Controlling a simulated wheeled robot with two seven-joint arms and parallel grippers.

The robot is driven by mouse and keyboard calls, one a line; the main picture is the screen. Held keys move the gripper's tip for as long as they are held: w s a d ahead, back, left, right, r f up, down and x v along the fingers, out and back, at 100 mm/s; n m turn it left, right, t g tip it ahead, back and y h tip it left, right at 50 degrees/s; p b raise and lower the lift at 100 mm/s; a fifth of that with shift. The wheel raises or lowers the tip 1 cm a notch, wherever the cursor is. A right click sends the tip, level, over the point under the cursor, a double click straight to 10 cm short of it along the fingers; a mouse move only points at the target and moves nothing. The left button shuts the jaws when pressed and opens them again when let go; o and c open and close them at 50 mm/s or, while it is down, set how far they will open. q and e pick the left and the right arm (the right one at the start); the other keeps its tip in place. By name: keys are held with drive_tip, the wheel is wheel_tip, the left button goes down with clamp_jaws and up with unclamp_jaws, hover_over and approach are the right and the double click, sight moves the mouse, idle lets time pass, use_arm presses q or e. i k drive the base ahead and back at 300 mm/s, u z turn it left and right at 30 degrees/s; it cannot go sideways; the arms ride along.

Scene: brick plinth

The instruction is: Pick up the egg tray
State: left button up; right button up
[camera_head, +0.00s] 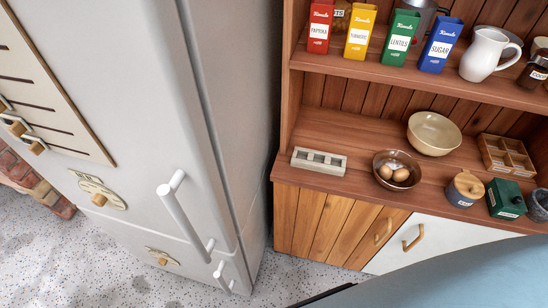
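A pale, grey-beige tray (319,161) with a row of square hollows lies near the front left edge of the wooden counter (345,187); it looks like the egg tray. Its hollows look empty. Two brown eggs (393,173) sit in a dark glass bowl (410,159) to its right, apart from it. Neither of my grippers is in view.
A tall white fridge (150,110) with a handle (180,213) stands left of the counter. A cream bowl (434,133), a wooden compartment box (507,157), a lidded jar (465,188) and a green box (506,199) stand further right. A shelf (400,71) holding cartons and a white jug (487,54) hangs above.

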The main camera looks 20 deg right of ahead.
sight(319, 161)
drive_tip(key=u, duration=1.3)
drive_tip(key=k, duration=1.05)
drive_tip(key=z, duration=1.3)
drive_tip(key=i, duration=0.3)
drive_tip(key=z, duration=0.05)
